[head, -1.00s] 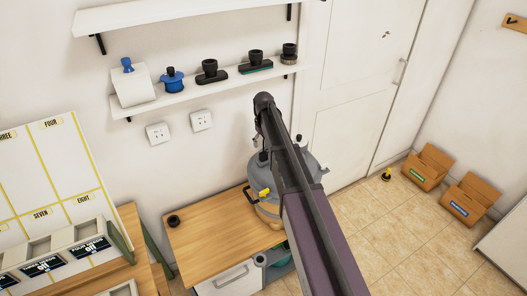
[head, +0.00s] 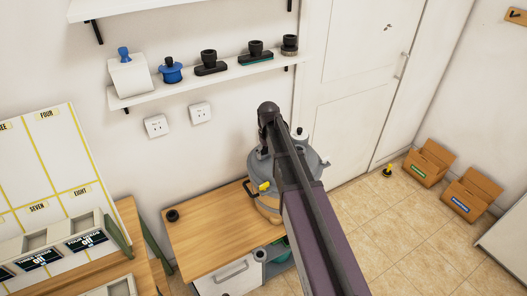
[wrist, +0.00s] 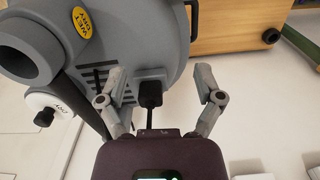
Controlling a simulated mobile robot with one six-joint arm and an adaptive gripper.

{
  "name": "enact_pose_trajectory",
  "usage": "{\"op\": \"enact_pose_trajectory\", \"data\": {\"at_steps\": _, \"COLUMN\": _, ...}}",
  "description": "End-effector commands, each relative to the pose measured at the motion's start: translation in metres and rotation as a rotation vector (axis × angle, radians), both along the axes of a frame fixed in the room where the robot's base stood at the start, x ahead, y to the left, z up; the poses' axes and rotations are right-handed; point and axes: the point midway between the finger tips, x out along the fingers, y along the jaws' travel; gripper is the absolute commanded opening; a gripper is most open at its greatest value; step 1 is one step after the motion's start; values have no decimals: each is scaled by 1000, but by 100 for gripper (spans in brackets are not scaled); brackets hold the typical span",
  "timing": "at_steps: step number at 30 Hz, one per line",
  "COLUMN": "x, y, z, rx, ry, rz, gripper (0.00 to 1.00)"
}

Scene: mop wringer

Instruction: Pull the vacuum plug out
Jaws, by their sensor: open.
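The grey vacuum (head: 315,165) stands at the right end of the wooden desk, partly hidden behind my arm in the head view. In the wrist view its grey body (wrist: 170,35) fills the upper left, with a yellow WET DRY label. A black plug (wrist: 150,92) sits against the vacuum's vented side, with a black part running down from it toward my gripper. My gripper (wrist: 160,76) is open, with one finger on each side of the plug and visible gaps between. In the head view the fingers and plug are hidden by my arm.
The wooden desk (head: 215,230) has a small black cylinder (head: 172,215) on it. Two wall sockets (head: 157,126) are above it, under a shelf (head: 200,86) with several attachments. Two cardboard boxes (head: 428,165) stand on the tiled floor, which is otherwise mostly clear.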

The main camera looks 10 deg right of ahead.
Motion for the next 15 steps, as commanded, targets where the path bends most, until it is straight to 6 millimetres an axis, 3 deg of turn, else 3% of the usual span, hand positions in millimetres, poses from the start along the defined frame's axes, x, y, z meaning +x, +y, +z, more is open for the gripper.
{"op": "enact_pose_trajectory", "data": {"at_steps": 15, "x": -70, "y": 0, "z": -34, "rx": 0, "ry": 0, "rz": -72, "gripper": 85}}
